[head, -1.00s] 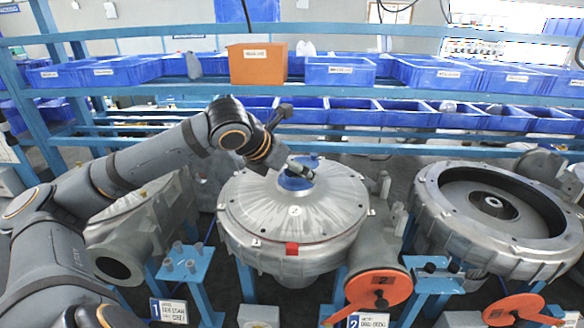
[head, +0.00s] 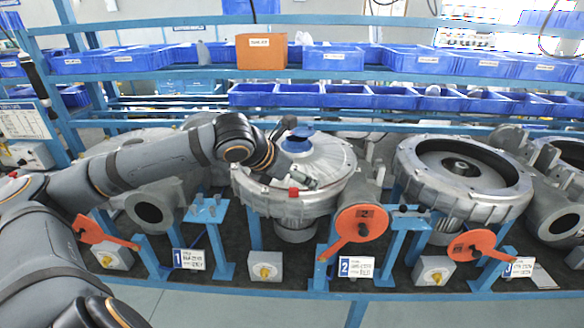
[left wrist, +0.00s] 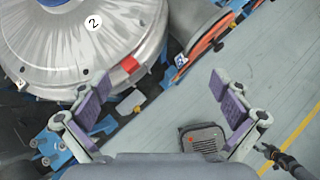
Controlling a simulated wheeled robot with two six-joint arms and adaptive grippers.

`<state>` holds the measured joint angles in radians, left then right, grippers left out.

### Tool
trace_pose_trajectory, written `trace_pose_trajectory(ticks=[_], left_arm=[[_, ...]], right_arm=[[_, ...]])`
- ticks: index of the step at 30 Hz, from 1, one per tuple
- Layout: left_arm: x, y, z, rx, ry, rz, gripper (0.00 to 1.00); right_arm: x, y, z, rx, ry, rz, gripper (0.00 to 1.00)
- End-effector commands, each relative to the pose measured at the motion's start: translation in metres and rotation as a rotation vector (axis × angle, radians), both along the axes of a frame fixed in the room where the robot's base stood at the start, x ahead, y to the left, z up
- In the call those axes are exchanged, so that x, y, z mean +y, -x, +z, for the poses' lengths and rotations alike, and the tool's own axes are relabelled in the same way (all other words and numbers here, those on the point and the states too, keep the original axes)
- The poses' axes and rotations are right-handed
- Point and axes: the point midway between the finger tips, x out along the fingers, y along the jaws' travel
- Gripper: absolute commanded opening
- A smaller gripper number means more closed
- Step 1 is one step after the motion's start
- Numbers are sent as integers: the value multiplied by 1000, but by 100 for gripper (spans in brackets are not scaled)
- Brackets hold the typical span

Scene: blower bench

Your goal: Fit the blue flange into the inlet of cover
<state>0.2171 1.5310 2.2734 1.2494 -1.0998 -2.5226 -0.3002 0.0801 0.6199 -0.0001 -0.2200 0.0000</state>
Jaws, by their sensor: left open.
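The blue flange (head: 298,143) sits at the centre of the silver cover (head: 332,158) of the round blower housing at station 2, over the inlet. I cannot tell whether it is fully seated. In the left wrist view a sliver of the flange (left wrist: 58,3) shows at the top edge, above the cover (left wrist: 125,35).
An open housing (head: 462,170) stands at right, and another casting (head: 150,208) at left. Orange handles (head: 362,222) stick out along the bench front. An orange box (head: 262,51) and blue bins (head: 333,58) fill the shelves behind. The floor (head: 240,305) in front is clear.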

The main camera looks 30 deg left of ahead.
Motion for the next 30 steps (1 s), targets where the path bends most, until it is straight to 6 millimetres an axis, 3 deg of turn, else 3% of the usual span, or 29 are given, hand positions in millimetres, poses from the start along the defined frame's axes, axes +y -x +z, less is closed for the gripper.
trace_pose_trajectory(ticks=[24, 26, 29, 30], left_arm=[[-2, 0, -4, 1, 3, -2, 100], [-4, 0, -11, 10, 32, 20, 100], [-13, 4, -46, 63, 181, 150, 100], [-19, 7, -66, 94, 276, 243, 100]], right_arm=[[1, 0, 0, 0, -1, 0, 53], [1, 0, 0, 0, -1, 0, 53], [1, 0, -1, 0, -1, 0, 53], [1, 0, -1, 0, -1, 0, 53]])
